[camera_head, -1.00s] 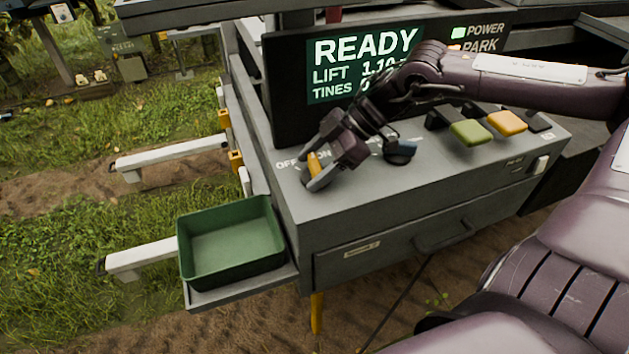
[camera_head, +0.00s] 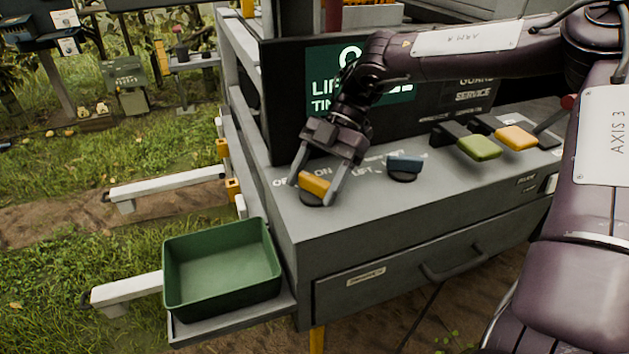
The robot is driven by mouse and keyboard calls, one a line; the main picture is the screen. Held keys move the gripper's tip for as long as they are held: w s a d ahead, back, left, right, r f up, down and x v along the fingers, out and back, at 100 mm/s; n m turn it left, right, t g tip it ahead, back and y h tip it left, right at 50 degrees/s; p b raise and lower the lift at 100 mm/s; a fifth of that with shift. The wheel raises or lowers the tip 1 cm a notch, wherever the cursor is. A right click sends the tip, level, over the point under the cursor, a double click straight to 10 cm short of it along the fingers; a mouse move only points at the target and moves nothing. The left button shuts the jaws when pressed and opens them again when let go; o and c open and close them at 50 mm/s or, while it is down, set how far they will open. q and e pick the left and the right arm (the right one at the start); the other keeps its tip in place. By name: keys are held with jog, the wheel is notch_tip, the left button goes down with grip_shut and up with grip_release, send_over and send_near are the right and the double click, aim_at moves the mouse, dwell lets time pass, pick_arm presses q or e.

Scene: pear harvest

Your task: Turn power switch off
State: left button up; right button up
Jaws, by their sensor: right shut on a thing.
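The power switch is an orange knob (camera_head: 314,184) on a round dark base, on the grey console top (camera_head: 430,195). The labels OFF and ON stand behind it, with OFF partly hidden by a finger. The knob's long side slants from upper left to lower right. My right gripper (camera_head: 314,188) reaches down over it and is shut on the knob, one finger on each side. My left gripper is not in view.
A blue knob (camera_head: 404,163) marked LIFT sits to the right. Green (camera_head: 479,147) and orange (camera_head: 517,138) paddles stand farther right. My right arm hides much of the dark display (camera_head: 285,110). A green empty bin (camera_head: 222,275) stands at the console's left.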

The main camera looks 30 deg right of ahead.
dwell(0.4)
jog(key=o, duration=1)
